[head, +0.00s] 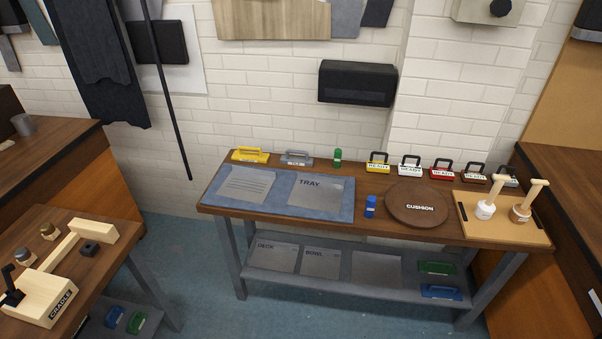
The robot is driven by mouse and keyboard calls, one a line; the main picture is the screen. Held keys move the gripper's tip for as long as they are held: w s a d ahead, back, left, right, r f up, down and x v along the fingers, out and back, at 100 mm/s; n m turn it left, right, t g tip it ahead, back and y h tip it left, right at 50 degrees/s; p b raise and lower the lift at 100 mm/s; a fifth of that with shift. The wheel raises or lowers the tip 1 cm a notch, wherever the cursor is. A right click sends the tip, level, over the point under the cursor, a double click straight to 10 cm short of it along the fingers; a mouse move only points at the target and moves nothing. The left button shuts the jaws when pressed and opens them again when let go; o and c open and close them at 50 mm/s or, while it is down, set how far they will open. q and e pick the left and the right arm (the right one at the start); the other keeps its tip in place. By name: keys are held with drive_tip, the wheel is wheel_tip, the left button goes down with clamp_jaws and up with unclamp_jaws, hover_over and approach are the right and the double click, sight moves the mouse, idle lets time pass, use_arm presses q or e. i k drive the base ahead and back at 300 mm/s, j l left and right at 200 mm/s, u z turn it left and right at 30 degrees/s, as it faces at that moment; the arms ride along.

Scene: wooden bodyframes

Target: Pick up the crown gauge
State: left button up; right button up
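I cannot tell for sure which thing is the crown gauge; no label that I can read names it. Handled pieces stand along the back of the far bench (380,228): a yellow one (250,155), a grey one (297,158), and a row of labelled blocks with dark handles. In that row are a yellow block (378,166), a white block (409,168) and a red block (441,173), with darker ones to their right. Their small labels are too blurred to read surely. Neither of my grippers is in the head view.
A blue mat with a tray (318,196), a round brown cushion (418,206) and a board with two brushes (474,227) lie on the bench. A bench with a wooden cradle (38,300) is front left. Open floor (205,270) lies between.

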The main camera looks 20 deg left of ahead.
sight(404, 168)
drive_tip(key=i+l, duration=0.35)
drive_tip(key=i, duration=0.2)
drive_tip(key=i+l, duration=0.75)
drive_tip(key=i, duration=0.3)
drive_tip(key=i+l, duration=0.35)
drive_tip(key=i, duration=0.2)
